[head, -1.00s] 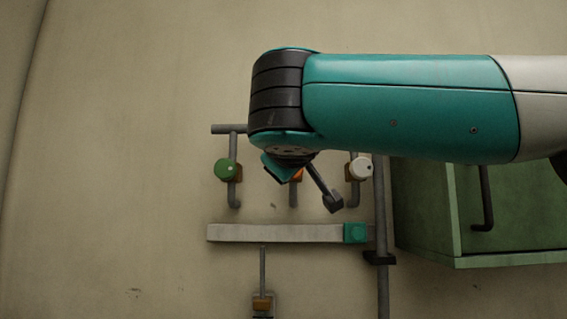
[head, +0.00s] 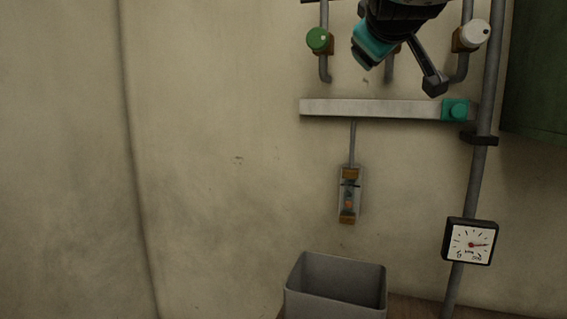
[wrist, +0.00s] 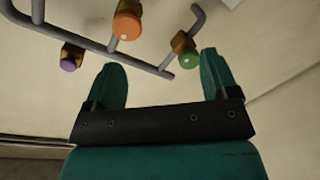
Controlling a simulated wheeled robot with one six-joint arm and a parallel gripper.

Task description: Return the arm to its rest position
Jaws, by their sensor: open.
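My gripper (wrist: 162,62) is open in the wrist view, its two teal fingers apart with nothing between them. It points towards the wall pipes with coloured knobs. In the head view my gripper (head: 371,46) is at the top edge, in front of the pipes between the green and white knobs. It is seen side-on there, and most of my arm is out of frame above. It partly covers the middle pipe.
A green knob (head: 319,40) and a white knob (head: 474,34) flank my gripper. Below are a pale bar (head: 370,108), a small wall fixture (head: 349,196), a dial gauge (head: 470,242) and an open grey bin (head: 335,302). The wall at left is bare.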

